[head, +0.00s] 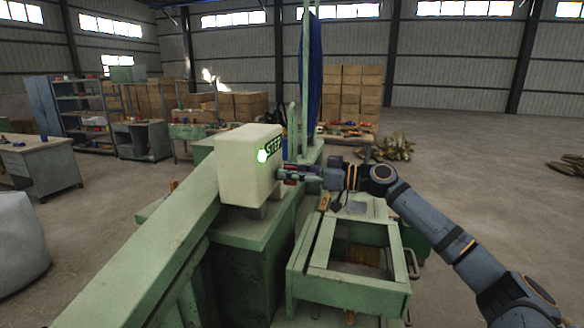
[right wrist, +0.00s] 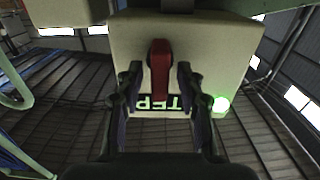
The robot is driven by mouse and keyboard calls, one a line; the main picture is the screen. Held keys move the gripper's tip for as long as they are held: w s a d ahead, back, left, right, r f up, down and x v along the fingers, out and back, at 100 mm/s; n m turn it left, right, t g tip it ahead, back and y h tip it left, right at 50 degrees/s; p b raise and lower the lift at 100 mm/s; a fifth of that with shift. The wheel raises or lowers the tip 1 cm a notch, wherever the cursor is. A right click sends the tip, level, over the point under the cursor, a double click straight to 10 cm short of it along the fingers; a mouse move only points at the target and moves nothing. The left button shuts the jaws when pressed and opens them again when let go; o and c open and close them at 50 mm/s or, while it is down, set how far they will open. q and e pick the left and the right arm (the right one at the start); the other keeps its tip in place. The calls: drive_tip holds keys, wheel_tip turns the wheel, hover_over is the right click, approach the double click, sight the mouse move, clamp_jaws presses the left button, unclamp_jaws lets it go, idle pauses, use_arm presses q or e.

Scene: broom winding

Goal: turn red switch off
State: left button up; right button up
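The pale control box (head: 245,170) stands on the green machine, with the word STEP and a lit green lamp (head: 262,156) on its face. The red switch (right wrist: 160,68) shows on that face in the right wrist view, where the lettering appears upside down and the lamp (right wrist: 221,104) glows at the right. My right gripper (right wrist: 158,82) is open, with one dark finger on each side of the red switch and a narrow gap to each. In the head view my right gripper (head: 288,174) is close against the box's right side and mostly hides the switch. My left gripper is out of view.
A green frame (head: 345,285) stands below my right arm. A tall blue bundle (head: 314,75) rises behind the box. A long green beam (head: 150,265) runs to the lower left. Workbenches and stacked boxes (head: 355,92) are far back. Open floor lies at the right.

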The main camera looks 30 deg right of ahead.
drive_tip(key=shift+c, duration=0.4)
clamp_jaws()
drive_tip(key=m+b, duration=0.3)
drive_tip(key=shift+w+d+f, duration=0.1)
drive_tip(key=shift+d+f, duration=0.05)
drive_tip(key=m+b, duration=0.1)
drive_tip(key=m, duration=0.4)
drive_tip(key=m+b, duration=0.2)
drive_tip(key=m, duration=0.2)
drive_tip(key=f+m+b, duration=0.1)
drive_tip(key=m, duration=0.4)
drive_tip(key=shift+w+d+m, duration=0.3)
drive_tip(key=shift+w+d, duration=0.05)
drive_tip(key=shift+d, duration=0.05)
drive_tip(key=shift+m, duration=0.3)
